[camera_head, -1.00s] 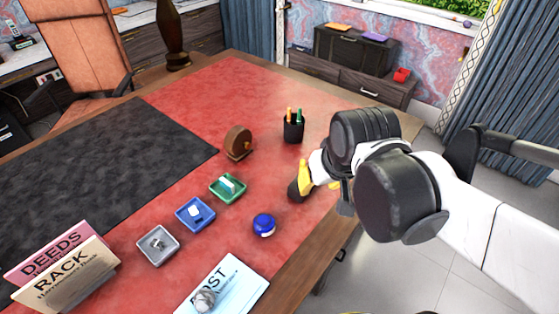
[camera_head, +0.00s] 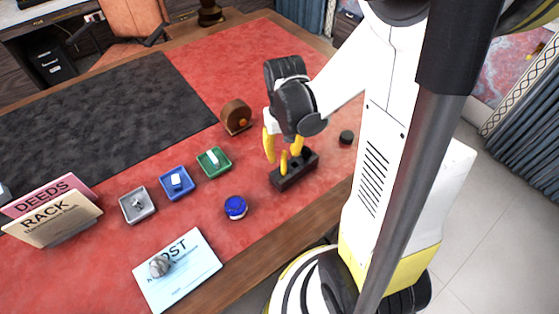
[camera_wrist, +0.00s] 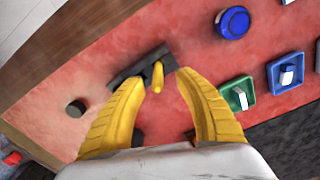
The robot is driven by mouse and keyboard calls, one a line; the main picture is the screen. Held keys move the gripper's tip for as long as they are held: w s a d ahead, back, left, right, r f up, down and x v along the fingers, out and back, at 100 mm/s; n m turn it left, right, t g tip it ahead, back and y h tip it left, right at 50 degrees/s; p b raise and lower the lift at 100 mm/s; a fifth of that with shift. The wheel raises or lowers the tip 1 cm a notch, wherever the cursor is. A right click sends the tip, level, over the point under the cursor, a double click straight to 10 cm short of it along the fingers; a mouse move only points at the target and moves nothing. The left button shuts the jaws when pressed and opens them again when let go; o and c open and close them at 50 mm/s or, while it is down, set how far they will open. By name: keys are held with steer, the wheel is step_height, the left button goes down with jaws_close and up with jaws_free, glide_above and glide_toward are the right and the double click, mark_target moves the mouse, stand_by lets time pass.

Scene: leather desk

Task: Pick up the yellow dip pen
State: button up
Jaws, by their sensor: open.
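The yellow dip pen (camera_head: 284,162) stands upright in a dark slotted stand (camera_head: 281,184) on the red desk top. My gripper (camera_head: 279,155) is above the stand, its yellow fingers pointing down on either side of the pen. In the wrist view the pen (camera_wrist: 158,78) shows between the open fingertips (camera_wrist: 148,82), with the stand (camera_wrist: 127,73) around its lower end. A gap shows between the pen and each finger. The pen's lower tip is hidden in the stand.
A blue round object (camera_head: 235,207) lies left of the stand, with green (camera_head: 228,170), blue (camera_head: 163,191) and grey (camera_head: 124,205) trays beyond it. A small black round object (camera_head: 346,137) is right of it. A wooden wheel-shaped object (camera_head: 229,112) stands behind.

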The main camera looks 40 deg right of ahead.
mark_target(284, 163)
steer(key=f+b, duration=0.1)
steer(key=f, duration=0.1)
steer(key=f+b, duration=0.2)
steer(key=f, duration=0.1)
steer(key=shift+w+d+f, duration=0.15)
steer(key=shift+d+f, duration=0.05)
steer(key=shift+f, duration=0.05)
steer(key=shift+r, duration=0.1)
jaws_close()
